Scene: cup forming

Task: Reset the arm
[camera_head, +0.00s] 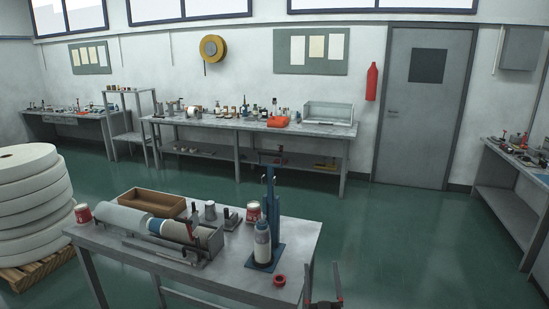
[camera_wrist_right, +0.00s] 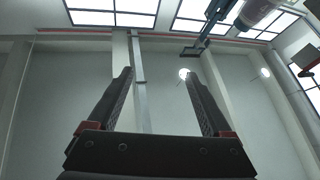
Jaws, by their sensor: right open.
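My right gripper (camera_head: 323,287) shows at the bottom of the head view, just off the right front corner of the near table (camera_head: 215,275). In the right wrist view my right gripper (camera_wrist_right: 158,85) has its two dark fingers spread apart, with nothing between them. It points up toward the ceiling and the windows. My left gripper is not in view.
On the near table stand a blue press (camera_head: 271,205), a white bottle (camera_head: 262,242), a red ring-shaped piece (camera_head: 280,281), a roller device (camera_head: 170,232), a wooden tray (camera_head: 152,203) and red-white cups. White rolls (camera_head: 30,190) are stacked at left. Green floor (camera_head: 420,250) at right is clear.

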